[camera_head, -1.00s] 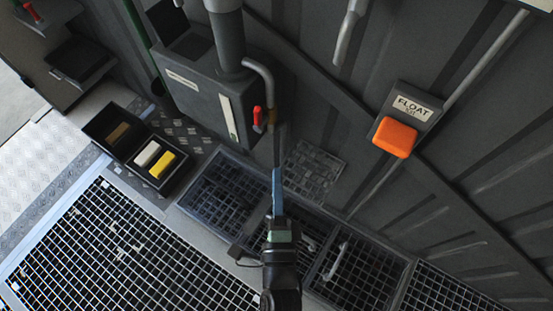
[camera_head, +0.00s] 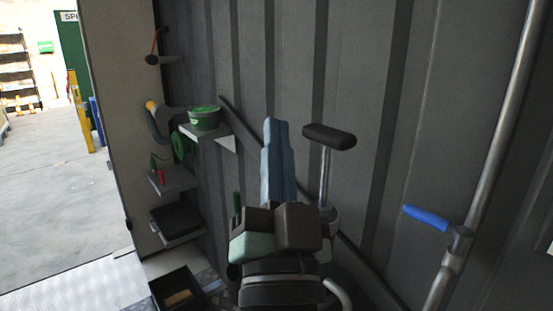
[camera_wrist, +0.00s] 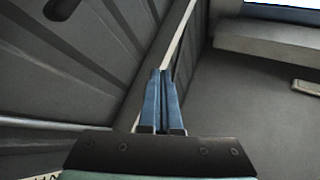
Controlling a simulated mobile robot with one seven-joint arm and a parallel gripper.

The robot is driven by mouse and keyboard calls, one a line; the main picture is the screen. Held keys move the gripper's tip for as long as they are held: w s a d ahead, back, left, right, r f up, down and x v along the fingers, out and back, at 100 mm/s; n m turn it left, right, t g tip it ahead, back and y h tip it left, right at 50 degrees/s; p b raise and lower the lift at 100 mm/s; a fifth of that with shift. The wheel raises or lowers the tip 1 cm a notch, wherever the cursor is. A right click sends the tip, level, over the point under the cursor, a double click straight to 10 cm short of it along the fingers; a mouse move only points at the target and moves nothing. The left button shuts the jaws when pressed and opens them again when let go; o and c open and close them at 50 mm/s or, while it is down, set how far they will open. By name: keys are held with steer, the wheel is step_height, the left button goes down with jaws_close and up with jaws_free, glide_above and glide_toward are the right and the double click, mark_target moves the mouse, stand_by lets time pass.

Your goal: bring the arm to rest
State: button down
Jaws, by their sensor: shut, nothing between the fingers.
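My gripper (camera_head: 277,128) is in the middle of the head view, raised in front of the ribbed grey container wall (camera_head: 365,100). Its two blue fingers are together, point upward and hold nothing. In the wrist view my gripper (camera_wrist: 161,75) also shows shut and empty, with the wall to the left and a grey surface to the right. No object touches the fingertips in either view.
A black T-shaped handle (camera_head: 329,136) stands just right of my gripper. A blue-handled lever (camera_head: 427,218) on a metal pipe (camera_head: 494,150) is further right. At left are a shelf with a green tin (camera_head: 204,118), lower shelves (camera_head: 174,181) and an open box (camera_head: 163,286).

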steer(key=s+r+n+t, duration=0.1)
steer(key=s+r+n, duration=0.1)
steer(key=s+r, duration=0.45)
steer(key=s+r+n+t, duration=0.1)
steer(key=s+r+n, duration=0.2)
steer(key=r, duration=0.6)
step_height(320, 180, up, 25)
steer(key=p, duration=2.6)
steer(key=shift+w+h+p, duration=0.3)
steer(key=shift+h+p, duration=0.05)
steer(key=shift+h, duration=0.05)
steer(key=shift+a+f, duration=0.1)
